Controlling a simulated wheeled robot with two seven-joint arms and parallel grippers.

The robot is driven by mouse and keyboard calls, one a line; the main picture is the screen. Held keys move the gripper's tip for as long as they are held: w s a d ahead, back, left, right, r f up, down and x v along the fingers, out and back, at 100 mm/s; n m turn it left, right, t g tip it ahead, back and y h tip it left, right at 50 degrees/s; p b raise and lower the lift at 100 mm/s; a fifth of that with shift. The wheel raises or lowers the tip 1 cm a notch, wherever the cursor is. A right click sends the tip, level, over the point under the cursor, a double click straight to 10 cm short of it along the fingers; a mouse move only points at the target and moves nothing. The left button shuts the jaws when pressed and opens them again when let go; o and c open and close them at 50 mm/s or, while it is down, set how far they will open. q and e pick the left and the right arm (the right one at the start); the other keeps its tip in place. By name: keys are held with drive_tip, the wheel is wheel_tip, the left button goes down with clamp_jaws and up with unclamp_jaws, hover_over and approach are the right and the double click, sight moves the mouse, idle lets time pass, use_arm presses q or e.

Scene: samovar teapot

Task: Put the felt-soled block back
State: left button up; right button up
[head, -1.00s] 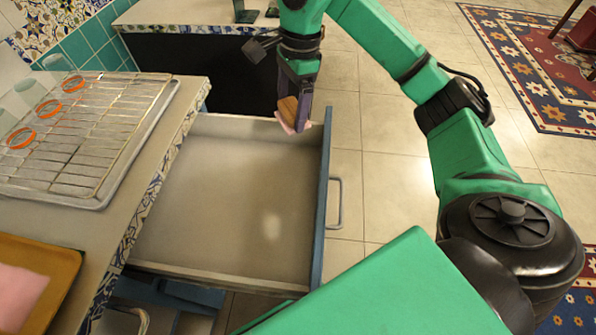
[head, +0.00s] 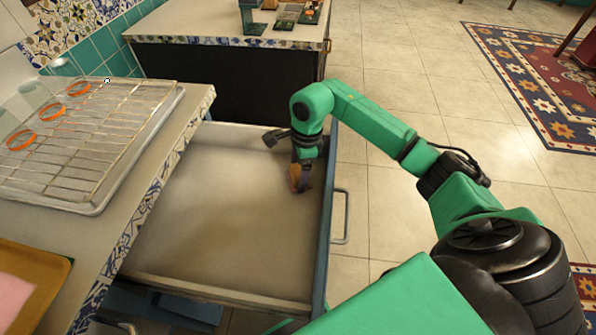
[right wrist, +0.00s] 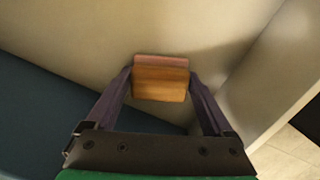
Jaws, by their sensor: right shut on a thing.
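The felt-soled block (right wrist: 160,82) is a small wooden block with a pink layer along its far edge in the right wrist view. It also shows as a brown patch in the head view (head: 294,177). My right gripper (head: 297,186) is shut on it, with one finger at each side in the right wrist view (right wrist: 160,85). The block is inside the open drawer (head: 215,215), near its right wall. I cannot tell whether it touches the drawer floor. The drawer is otherwise empty where it shows. My left gripper is not in view.
A wire rack on a tray (head: 80,140) with orange-rimmed glasses lies on the left counter. A mustard tray (head: 40,265) with something pink is nearer. A second counter (head: 225,25) with small items stands behind the drawer.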

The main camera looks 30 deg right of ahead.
drive_tip(key=shift+f, duration=0.1)
drive_tip(key=o, duration=1.1)
drive_tip(key=shift+c, duration=0.2)
drive_tip(key=shift+r, duration=0.4)
wheel_tip(320, 180, up, 12)
drive_tip(key=d, duration=0.1)
drive_tip(key=shift+s+d+f, duration=0.2)
drive_tip(key=shift+f, duration=0.05)
